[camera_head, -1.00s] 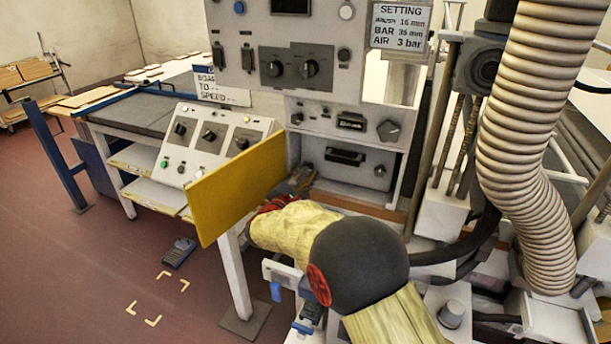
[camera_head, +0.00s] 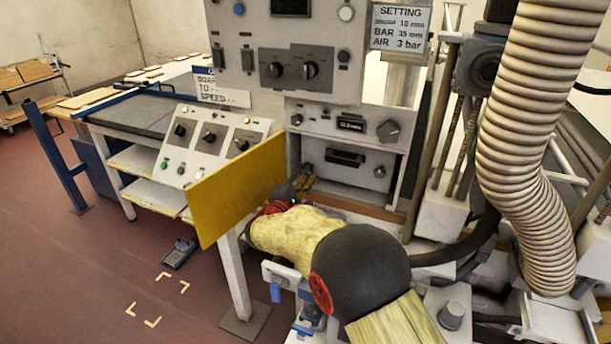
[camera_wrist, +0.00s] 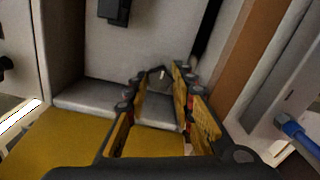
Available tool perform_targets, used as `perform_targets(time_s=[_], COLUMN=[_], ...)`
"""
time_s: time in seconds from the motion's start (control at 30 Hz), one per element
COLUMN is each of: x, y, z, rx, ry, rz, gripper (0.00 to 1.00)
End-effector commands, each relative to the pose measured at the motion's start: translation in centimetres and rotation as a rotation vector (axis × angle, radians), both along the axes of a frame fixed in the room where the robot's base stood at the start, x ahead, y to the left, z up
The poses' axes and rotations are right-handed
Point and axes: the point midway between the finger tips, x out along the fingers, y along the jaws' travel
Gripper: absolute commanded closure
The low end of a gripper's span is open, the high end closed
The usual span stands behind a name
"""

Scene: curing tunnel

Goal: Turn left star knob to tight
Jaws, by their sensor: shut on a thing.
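My gripper (camera_wrist: 157,100) shows in the wrist view with its two yellow-padded fingers on either side of a small dark knob (camera_wrist: 159,76) at the fingertips. I take this to be the left star knob; its points and any tight mark are too unclear to read. In the head view my gripper (camera_head: 303,184) reaches into the recess under the control cabinet, behind the yellow panel. The knob itself cannot be made out there.
The yellow panel (camera_head: 238,190) stands upright close to the left of my wrist. The control cabinet (camera_head: 345,116) is above and behind my gripper. A sloped switch box (camera_head: 212,142) stands left, and a ribbed hose (camera_head: 525,150) hangs at right.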

Motion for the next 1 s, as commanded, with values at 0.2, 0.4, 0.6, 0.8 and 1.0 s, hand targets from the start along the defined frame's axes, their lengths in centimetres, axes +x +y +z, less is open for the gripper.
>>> perform_targets(time_s=[0.2, 0.4, 0.6, 0.8, 1.0], x=[0.0, 0.0, 0.0, 0.0, -1.1], y=[0.0, 0.0, 0.0, 0.0, 0.5], z=[-0.2, -0.2, -0.1, 0.0, 0.0], rx=[0.000, -0.001, -0.001, -0.001, -0.001], ry=[0.003, 0.002, 0.001, 0.001, 0.001], rz=[-0.001, -0.001, 0.000, 0.000, 0.002], gripper=[1.00, 0.66, 0.57, 0.57, 0.57])
